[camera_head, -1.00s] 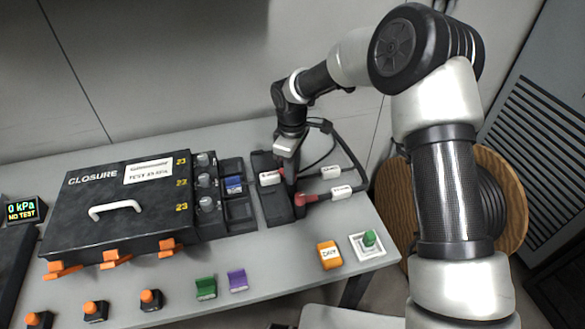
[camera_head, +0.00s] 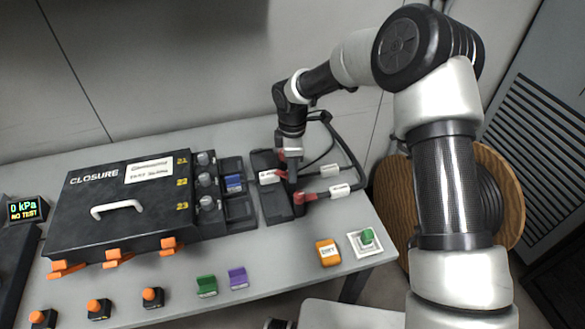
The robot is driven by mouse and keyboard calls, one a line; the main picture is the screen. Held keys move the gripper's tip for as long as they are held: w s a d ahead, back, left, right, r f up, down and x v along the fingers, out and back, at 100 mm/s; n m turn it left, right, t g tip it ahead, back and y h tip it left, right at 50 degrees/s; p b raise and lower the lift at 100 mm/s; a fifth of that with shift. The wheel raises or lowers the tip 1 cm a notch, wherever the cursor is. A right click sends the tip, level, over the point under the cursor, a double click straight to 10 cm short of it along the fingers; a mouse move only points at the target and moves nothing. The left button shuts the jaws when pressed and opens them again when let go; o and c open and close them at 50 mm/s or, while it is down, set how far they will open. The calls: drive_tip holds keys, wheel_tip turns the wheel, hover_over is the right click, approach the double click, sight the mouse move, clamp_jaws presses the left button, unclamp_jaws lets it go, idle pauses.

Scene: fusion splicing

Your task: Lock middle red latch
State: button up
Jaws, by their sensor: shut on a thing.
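The black splice block (camera_head: 267,205) lies on the table right of the closure, with red parts along its right side. One red part (camera_head: 282,154) shows at the far end and another red part (camera_head: 300,197) at the near end. White-labelled cable ends (camera_head: 330,170) run off to the right.
The black closure (camera_head: 75,223) stands left, with its grey ports and a tray with a blue part (camera_head: 233,183). An orange block (camera_head: 327,252) and a green-topped button (camera_head: 367,236) sit at the front right. Green (camera_head: 206,286) and purple (camera_head: 237,278) holders sit in front.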

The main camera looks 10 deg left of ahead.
drive_tip(key=shift+a+r, duration=0.1)
drive_tip(key=shift+a, duration=0.2)
drive_tip(key=o, duration=0.9)
drive_tip(key=shift+o, duration=0.6)
drive_tip(key=shift+d, duration=0.1)
wheel_tip(320, 180, up, 17)
drive_tip(key=p, duration=0.1)
drive_tip(key=shift+s+r, duration=0.15)
drive_tip(key=shift+s, duration=0.15)
